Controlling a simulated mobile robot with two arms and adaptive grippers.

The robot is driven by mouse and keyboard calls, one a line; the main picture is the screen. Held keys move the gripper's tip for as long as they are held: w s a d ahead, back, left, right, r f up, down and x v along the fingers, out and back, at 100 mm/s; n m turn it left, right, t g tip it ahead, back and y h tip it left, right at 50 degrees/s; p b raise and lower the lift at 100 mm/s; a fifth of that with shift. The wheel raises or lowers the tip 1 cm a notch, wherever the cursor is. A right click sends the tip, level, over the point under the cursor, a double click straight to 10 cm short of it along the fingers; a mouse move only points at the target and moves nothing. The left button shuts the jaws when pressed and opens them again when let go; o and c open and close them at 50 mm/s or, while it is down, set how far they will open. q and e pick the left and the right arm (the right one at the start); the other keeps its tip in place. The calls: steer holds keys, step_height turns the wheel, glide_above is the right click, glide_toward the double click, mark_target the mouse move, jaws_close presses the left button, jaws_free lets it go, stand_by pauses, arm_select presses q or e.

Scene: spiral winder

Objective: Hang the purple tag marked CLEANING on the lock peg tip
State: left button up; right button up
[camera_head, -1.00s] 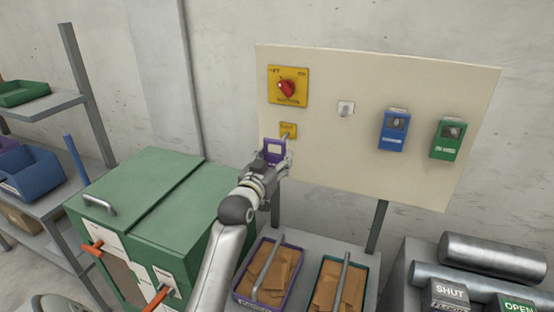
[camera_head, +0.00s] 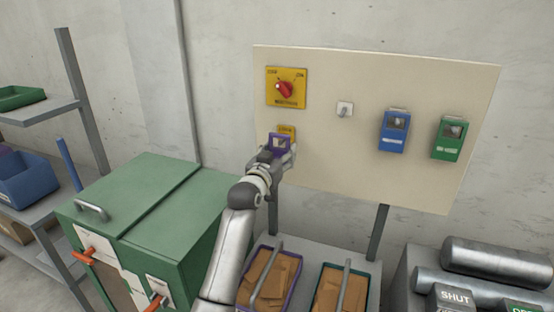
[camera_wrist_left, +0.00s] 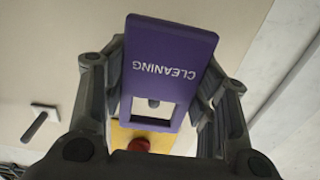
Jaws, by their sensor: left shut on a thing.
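My left gripper (camera_head: 283,153) is shut on the purple tag (camera_head: 273,141), just in front of the small yellow lock plate (camera_head: 287,130) on the cream board. In the left wrist view the tag (camera_wrist_left: 172,62) sits between the two fingers, its word CLEANING upside down. The tag has a square window at its lower end there. A short grey rounded tip (camera_wrist_left: 154,103), probably the lock peg, shows in this window; I cannot tell whether it passes through. My right gripper is not in view.
The board carries a yellow plate with a red knob (camera_head: 285,89), a bare peg (camera_head: 345,110), a hung blue tag (camera_head: 395,131) and a hung green tag (camera_head: 449,138). A green cabinet (camera_head: 150,215) stands at lower left. Handled trays are below the board.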

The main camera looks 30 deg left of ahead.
arm_select(q)
steer(key=shift+b+x, duration=0.5)
steer(key=shift+x, duration=0.35)
steer(key=shift+w+a+f, duration=0.15)
steer(key=shift+w+f, duration=0.3)
steer(key=shift+w, duration=0.2)
steer(key=o, duration=1.1)
